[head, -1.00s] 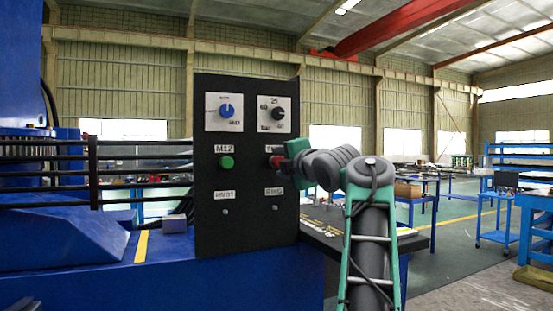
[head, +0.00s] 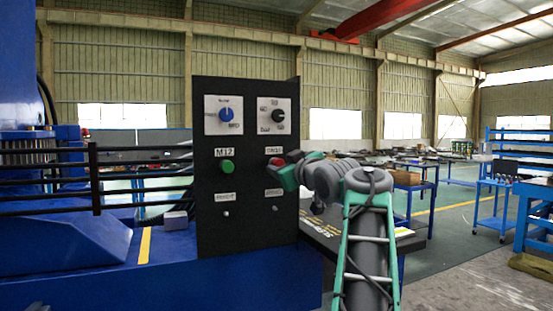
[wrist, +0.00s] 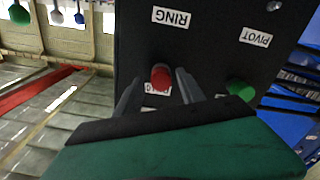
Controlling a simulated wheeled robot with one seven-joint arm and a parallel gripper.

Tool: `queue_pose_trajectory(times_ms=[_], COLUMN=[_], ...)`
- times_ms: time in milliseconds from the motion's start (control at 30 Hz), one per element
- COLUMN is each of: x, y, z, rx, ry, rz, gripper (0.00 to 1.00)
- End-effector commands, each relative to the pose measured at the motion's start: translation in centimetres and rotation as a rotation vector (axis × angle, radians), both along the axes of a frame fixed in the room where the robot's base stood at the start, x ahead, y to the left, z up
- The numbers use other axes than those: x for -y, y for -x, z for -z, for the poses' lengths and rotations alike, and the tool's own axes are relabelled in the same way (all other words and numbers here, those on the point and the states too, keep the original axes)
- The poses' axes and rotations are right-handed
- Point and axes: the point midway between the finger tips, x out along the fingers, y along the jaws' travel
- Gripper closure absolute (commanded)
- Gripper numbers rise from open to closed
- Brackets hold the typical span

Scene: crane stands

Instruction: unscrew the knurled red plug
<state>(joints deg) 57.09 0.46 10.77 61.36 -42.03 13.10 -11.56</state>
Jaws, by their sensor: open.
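The knurled red plug (head: 276,161) sits on the right side of the black panel (head: 246,215), under a white label. My gripper (head: 279,172) is just below and right of it in the head view, and its tips partly overlap the plug's lower edge. In the wrist view, which is upside down, the red plug (wrist: 160,78) shows between the two open fingers (wrist: 158,85). I cannot tell how deep the fingers reach along the plug. I see no finger touching it.
A green plug (head: 227,167) sits left of the red one. Above are a blue knob (head: 226,115) and a black knob (head: 278,115). White labels, including one reading RING (wrist: 171,17), sit near the plugs. Black horizontal rails (head: 120,165) run left of the panel.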

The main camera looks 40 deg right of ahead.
Motion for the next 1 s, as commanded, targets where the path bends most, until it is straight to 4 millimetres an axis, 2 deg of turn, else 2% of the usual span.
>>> queue_pose_trajectory(times_ms=[100,233,767,1000], x=[-0.05,0.00,-0.18,-0.17], y=[0.01,-0.02,-0.06,-0.06], z=[-0.54,-0.16,-0.01,-0.01], rx=[0.057,0.109,0.114,0.114], ry=[-0.197,-0.375,-0.389,-0.388], rz=[-0.001,-0.001,0.000,0.000], gripper=[0.54,0.54,0.54,0.73])
